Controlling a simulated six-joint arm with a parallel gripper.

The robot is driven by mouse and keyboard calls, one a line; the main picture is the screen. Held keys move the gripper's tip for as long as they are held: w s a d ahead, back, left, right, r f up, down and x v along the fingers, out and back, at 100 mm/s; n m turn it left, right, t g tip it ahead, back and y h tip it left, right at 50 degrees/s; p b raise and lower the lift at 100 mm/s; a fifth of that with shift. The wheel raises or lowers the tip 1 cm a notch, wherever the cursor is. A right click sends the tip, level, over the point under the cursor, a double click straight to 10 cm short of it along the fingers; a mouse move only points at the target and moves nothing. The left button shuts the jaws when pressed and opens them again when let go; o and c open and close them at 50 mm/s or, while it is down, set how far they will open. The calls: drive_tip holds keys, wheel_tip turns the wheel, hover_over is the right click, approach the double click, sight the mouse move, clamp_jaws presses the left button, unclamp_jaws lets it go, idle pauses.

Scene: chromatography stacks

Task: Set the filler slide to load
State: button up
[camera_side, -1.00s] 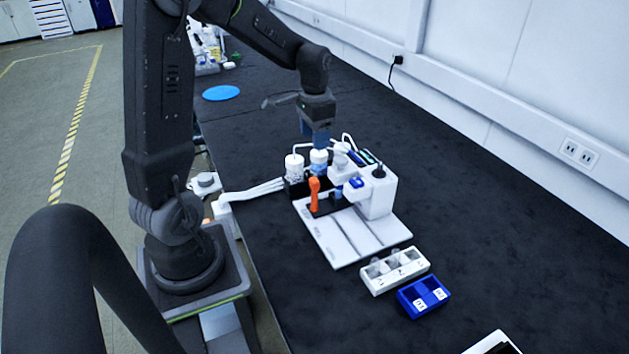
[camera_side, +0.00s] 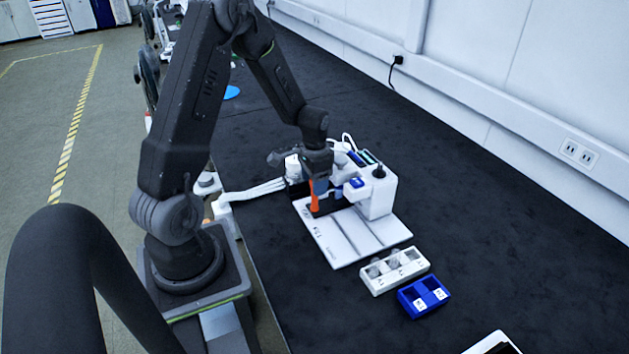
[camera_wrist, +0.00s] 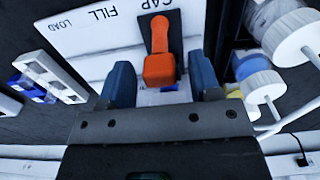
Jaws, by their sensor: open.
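The filler is a white station with a flat white base plate (camera_side: 345,240). Its orange handle (camera_side: 314,196) stands upright on a black piece near the plate's far left end. In the wrist view the orange handle (camera_wrist: 160,62) shows nearest the CAP label, with FILL and then LOAD (camera_wrist: 60,27) further left. My gripper (camera_side: 320,186) is down just behind the handle. In the wrist view my gripper (camera_wrist: 162,80) is open, its blue fingers on either side of the handle's line with gaps to both. Whether the handle is fully between the fingertips is unclear.
White-capped bottles (camera_wrist: 260,85) stand close on the right in the wrist view. The white filler housing (camera_side: 378,190) rises to the right of my gripper. A white rack (camera_side: 395,270) and a blue rack (camera_side: 424,297) sit nearer the camera.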

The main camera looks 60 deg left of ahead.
drive_tip(key=shift+f, duration=0.1)
drive_tip(key=shift+c, duration=0.4)
clamp_jaws()
